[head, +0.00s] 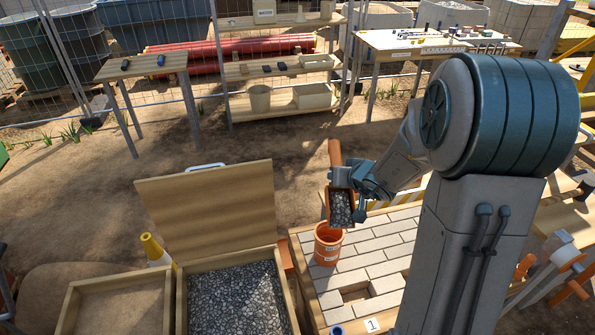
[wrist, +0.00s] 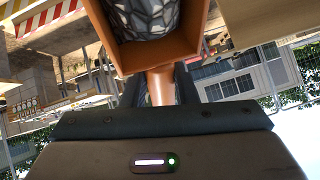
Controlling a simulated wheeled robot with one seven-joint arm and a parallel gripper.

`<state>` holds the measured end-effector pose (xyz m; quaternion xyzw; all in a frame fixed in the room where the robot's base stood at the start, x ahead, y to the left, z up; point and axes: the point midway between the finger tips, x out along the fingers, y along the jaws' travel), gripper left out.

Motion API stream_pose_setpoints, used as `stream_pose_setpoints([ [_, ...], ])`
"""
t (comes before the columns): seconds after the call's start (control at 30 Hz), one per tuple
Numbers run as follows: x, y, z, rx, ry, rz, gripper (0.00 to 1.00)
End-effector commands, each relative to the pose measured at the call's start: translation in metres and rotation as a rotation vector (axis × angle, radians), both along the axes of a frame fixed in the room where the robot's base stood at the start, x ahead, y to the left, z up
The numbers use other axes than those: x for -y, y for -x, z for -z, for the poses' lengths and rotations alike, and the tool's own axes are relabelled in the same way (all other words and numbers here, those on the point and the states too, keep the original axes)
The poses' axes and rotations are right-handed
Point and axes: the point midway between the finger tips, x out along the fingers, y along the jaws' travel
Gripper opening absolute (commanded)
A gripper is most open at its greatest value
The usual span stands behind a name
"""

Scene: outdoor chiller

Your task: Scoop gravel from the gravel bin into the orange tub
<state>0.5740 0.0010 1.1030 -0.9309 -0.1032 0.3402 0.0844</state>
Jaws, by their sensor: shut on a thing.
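My gripper (head: 352,182) is shut on an orange scoop (head: 328,205) above the paved table. The scoop is loaded with grey gravel (head: 341,208). In the wrist view the scoop (wrist: 118,52) fills the top with gravel inside. The orange tub (head: 327,247) stands upright on the paving, just below the scoop, which partly overlaps its rim in the picture. The tub's inside is mostly hidden. The gravel bin (head: 181,305), full of grey gravel, sits to the left with its wooden lid (head: 210,208) raised.
Shelves and tables stand at the back.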

Motion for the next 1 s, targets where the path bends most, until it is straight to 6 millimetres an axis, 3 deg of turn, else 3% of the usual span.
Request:
stream_pose_setpoints([
  [0.43, -0.035, -0.070, 0.026, -0.015, 0.004, -0.230, 0.00],
  [0.7, -0.050, -0.116, 0.072, -0.037, 0.009, -0.440, 0.00],
  [1.0, -0.050, -0.133, 0.099, -0.046, 0.012, -0.546, 0.00],
])
